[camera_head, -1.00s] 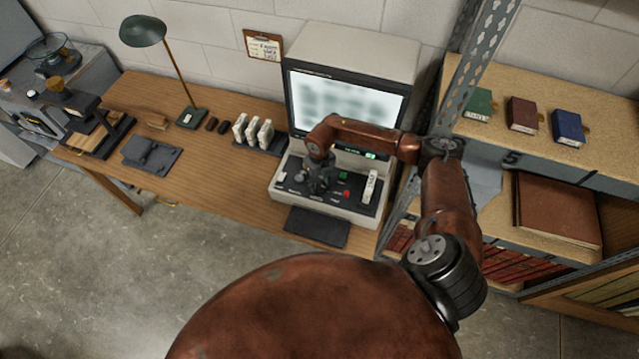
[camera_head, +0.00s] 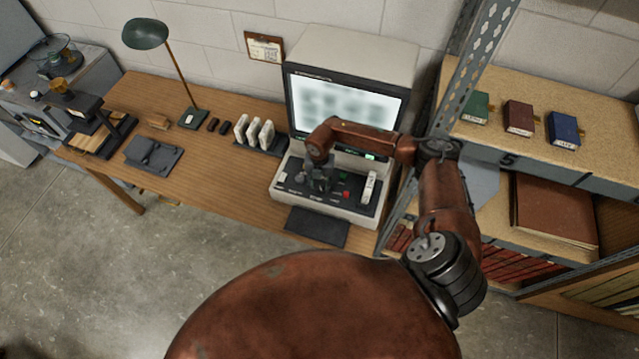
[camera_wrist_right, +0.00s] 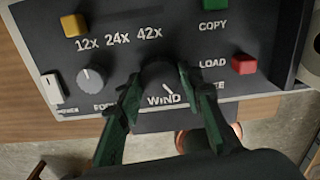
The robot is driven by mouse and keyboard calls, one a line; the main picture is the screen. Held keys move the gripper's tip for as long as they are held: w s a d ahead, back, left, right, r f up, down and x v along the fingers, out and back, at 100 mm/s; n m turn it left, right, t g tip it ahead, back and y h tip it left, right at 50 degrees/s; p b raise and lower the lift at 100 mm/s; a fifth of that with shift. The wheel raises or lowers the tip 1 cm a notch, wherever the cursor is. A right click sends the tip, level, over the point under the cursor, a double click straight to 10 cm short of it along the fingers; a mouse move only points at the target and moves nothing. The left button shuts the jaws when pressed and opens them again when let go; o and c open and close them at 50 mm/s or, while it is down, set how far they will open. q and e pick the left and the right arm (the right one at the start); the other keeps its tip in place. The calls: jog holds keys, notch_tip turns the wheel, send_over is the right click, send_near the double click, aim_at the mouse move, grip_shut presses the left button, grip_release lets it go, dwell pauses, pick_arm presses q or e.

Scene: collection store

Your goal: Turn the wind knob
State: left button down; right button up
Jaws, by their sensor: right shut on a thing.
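The wind knob (camera_wrist_right: 162,82) is a dark round knob with a pale pointer line, above the "WIND" label on the reader's black control panel (camera_wrist_right: 205,60). In the right wrist view, my right gripper (camera_wrist_right: 160,88) has its two green-black fingers on either side of the knob, shut on it. In the head view, my right gripper (camera_head: 318,180) reaches down onto the panel of the beige microfilm reader (camera_head: 350,50) and hides the knob there. The reader's screen (camera_head: 345,105) is lit with blurred text. My left gripper is not in view.
Near the wind knob are a grey focus knob (camera_wrist_right: 91,78), a white power switch (camera_wrist_right: 52,88), a green copy button (camera_wrist_right: 215,4) and a red load button (camera_wrist_right: 244,64). A metal shelf post (camera_head: 480,65) stands close to my right arm. White boxes (camera_head: 254,131) stand left of the reader.

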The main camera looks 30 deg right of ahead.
aim_at(320, 186)
jog(key=shift+m, duration=0.4)
jog(key=o, duration=1.2)
jog(key=shift+c, duration=0.2)
jog(key=shift+r, duration=0.1)
notch_tip(320, 186, up, 12)
